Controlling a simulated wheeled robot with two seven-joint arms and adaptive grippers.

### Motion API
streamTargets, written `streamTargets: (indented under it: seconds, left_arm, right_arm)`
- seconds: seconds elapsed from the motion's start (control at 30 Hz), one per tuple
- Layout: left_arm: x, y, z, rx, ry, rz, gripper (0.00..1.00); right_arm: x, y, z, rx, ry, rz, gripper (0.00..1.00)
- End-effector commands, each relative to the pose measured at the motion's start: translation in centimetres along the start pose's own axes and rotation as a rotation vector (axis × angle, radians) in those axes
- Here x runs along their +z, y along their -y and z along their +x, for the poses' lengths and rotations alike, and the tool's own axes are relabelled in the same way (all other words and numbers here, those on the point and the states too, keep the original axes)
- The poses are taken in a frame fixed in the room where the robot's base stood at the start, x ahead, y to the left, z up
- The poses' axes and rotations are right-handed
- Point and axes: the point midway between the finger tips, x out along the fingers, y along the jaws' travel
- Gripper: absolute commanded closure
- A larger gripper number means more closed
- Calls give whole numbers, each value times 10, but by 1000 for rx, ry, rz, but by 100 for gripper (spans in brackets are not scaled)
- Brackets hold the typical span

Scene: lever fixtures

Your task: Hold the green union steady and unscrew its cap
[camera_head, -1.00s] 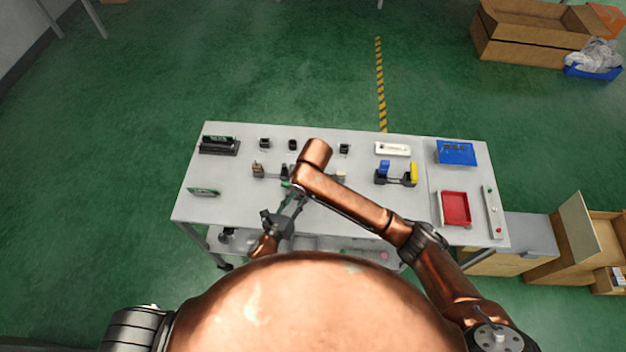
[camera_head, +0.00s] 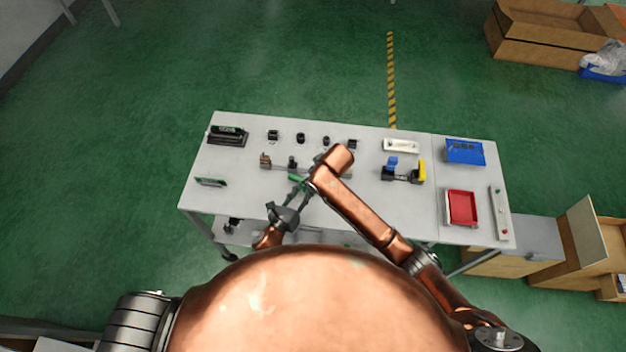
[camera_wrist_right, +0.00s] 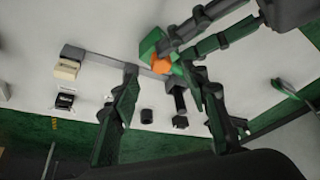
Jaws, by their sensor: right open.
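The green union (camera_wrist_right: 150,44) shows in the right wrist view near the top middle, with an orange cap (camera_wrist_right: 161,66) beside its green body. In the head view the union (camera_head: 297,180) is a small green patch at the table's front middle. My left gripper (camera_head: 301,190) reaches it from the front; its fingers (camera_wrist_right: 174,46) lie against or beside the union, and whether they grip it is unclear. My right gripper (camera_wrist_right: 163,85) is open, its fingers spread either side of the cap's area in the picture; in the head view my arm mostly hides it.
Several small black fixtures (camera_head: 301,138) stand along the table's back. A blue and yellow fixture (camera_head: 403,172) stands right of my right arm. A red tray (camera_head: 461,208) and blue box (camera_head: 464,152) are at the right end. Bare table (camera_head: 225,165) lies at left.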

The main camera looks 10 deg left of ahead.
Motion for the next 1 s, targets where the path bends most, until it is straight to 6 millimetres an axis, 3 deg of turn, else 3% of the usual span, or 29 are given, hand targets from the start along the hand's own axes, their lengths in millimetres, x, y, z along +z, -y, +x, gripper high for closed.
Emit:
streamTargets:
  seconds: [0.03, 0.2, 0.4, 0.77, 1.0]
  left_arm:
    - [-15, -10, -5, 23, -27, -2, 100]
    - [-15, -10, -5, 22, -27, -2, 100]
    - [-15, -10, -5, 22, -27, -3, 100]
    - [-15, -10, -5, 22, -27, -3, 100]
    - [-15, -9, -4, 22, -27, -3, 100]
  right_arm:
    - [1, 0, 10, 0, 2, -1, 58]
    - [1, 0, 37, 0, 2, -2, 58]
    - [0, 0, 54, 0, 1, -2, 58]
    - [0, 0, 58, -1, -1, -2, 59]
    - [0, 0, 58, -1, -1, -2, 75]
